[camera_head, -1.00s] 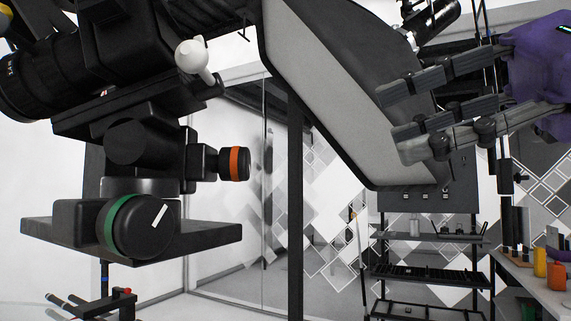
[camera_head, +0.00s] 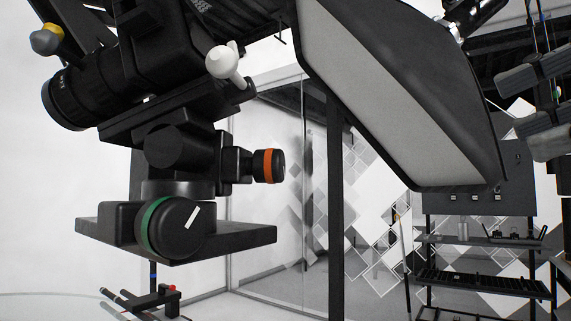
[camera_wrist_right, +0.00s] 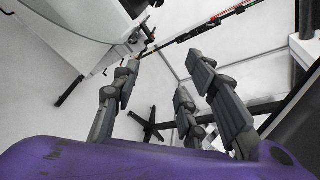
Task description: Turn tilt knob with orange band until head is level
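The tilt knob with the orange band (camera_head: 268,166) sticks out to the right from the dark tripod head (camera_head: 163,147) in the head view. The head's upper plate (camera_head: 160,112) is tilted, its left end lower, and carries a camera with a lens (camera_head: 70,103) pointing down left. A green-banded knob with a white mark (camera_head: 172,226) is on the base below. My right gripper (camera_head: 535,105) is at the right edge, partly cut off, well away from the orange-banded knob. Its fingers are apart and empty, as the wrist view also shows (camera_wrist_right: 165,85). My left gripper is not in view.
A large softbox (camera_head: 375,105) hangs between the knob and my right gripper. A dark vertical post (camera_head: 335,210) stands behind. A white handle (camera_head: 226,62) and a yellow-banded knob (camera_head: 46,40) are on the camera assembly. Shelves (camera_head: 480,283) stand at the back right.

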